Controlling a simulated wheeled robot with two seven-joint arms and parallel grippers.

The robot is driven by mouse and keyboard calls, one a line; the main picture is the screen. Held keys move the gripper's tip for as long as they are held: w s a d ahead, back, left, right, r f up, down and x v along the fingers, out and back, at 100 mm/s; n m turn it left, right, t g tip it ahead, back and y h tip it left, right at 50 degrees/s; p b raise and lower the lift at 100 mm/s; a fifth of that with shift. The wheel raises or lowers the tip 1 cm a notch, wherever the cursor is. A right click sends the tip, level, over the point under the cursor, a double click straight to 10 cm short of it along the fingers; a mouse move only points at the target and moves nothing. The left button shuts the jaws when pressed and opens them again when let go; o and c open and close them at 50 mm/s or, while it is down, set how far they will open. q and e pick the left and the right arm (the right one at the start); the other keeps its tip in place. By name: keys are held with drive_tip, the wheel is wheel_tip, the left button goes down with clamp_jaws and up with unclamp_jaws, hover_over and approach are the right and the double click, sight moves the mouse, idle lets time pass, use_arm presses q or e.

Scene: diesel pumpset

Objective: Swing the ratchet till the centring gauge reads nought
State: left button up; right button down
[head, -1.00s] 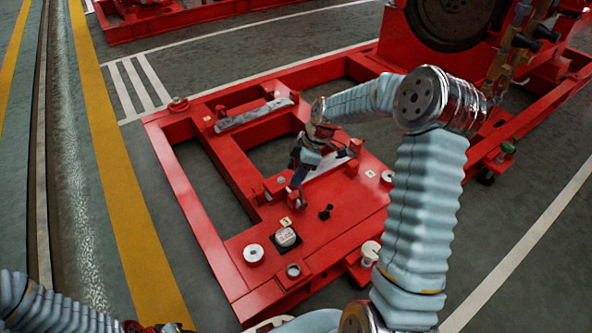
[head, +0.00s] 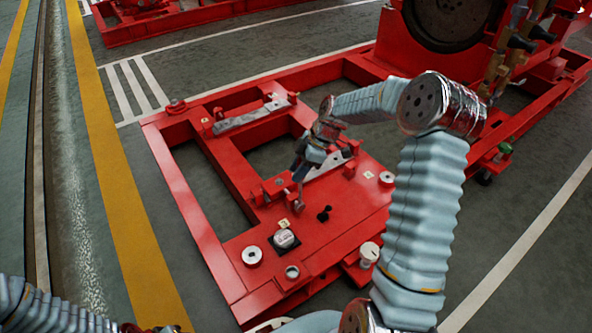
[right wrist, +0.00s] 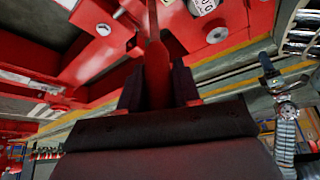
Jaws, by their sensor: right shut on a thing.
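My right gripper (head: 300,178) is low over the red base frame (head: 240,256). In the right wrist view its two dark fingers (right wrist: 158,88) are shut on a red bar, which looks like the ratchet's handle (right wrist: 156,60). In the head view the gripper and wrist hide most of the ratchet. A round, white-faced gauge (head: 285,239) sits on the near plate; part of its face shows at the top of the right wrist view (right wrist: 202,5). Its reading is too small to tell. My left arm comes in at the bottom left; its gripper's jaws are not clear.
Pale ring-shaped pads (head: 252,256) and a small black fitting (head: 324,214) stand on the plate near the gauge. A grey bar (head: 250,117) lies across the frame behind. A large red machine with a dark wheel (head: 450,22) stands at the back right. Floor at the left is clear.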

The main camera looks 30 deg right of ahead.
drive_tip(key=c, duration=0.9)
unclamp_jaws()
drive_tip(key=p+v, duration=0.2)
drive_tip(key=v, duration=1.1)
drive_tip(key=shift+d+r, duration=0.2)
drive_tip(key=shift+r, duration=0.15)
